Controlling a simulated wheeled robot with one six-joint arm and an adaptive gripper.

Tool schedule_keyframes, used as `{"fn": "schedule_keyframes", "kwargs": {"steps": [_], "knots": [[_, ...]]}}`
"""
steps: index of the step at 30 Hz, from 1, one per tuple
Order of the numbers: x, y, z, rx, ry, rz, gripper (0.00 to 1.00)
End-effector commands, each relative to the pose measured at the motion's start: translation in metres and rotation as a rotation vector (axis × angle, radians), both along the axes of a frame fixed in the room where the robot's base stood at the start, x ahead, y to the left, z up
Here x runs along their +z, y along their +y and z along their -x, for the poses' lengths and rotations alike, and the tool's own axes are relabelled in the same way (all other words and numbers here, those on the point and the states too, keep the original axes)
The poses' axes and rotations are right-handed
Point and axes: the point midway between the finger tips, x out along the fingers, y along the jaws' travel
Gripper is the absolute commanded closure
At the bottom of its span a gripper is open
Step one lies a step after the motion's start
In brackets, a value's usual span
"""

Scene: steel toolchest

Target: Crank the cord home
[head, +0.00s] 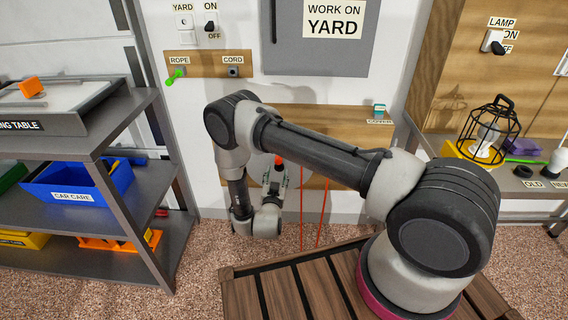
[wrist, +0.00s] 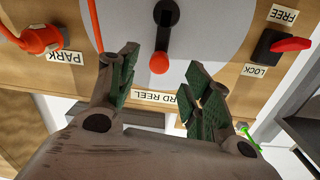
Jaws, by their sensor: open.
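The cord reel (wrist: 215,30) is a pale round disc on a wooden board, labelled CORD REEL. Its crank has a dark arm (wrist: 166,14) and an orange-red knob (wrist: 159,63). My gripper (wrist: 163,66) is open, and the knob appears between its fingers, apart from both; its depth is hard to judge. The head view shows my gripper (head: 275,182) low before the wall, the reel mostly hidden by my arm. An orange plug (wrist: 40,38) sits at the PARK label. A red-handled lever (wrist: 291,44) stands by the FREE and LOCK labels.
A shelf (head: 150,160) with a blue CAR CARE bin (head: 85,185) stands left. Above are the YARD switch (head: 210,22) and a board with ROPE and CORD (head: 233,71) fittings. A caged lamp (head: 487,132) stands right. Orange cord hangs near the gripper (head: 302,205).

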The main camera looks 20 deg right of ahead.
Motion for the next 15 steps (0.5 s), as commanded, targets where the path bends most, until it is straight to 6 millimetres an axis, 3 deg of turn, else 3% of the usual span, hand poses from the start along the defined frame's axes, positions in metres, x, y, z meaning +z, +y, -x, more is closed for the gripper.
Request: {"fn": "schedule_keyframes", "kwargs": {"steps": [5,15], "knots": [[0.009,-0.005,-0.014,0.001,-0.04,0.001,0.51],[0.009,-0.023,-0.064,0.003,-0.036,0.002,0.51]]}}
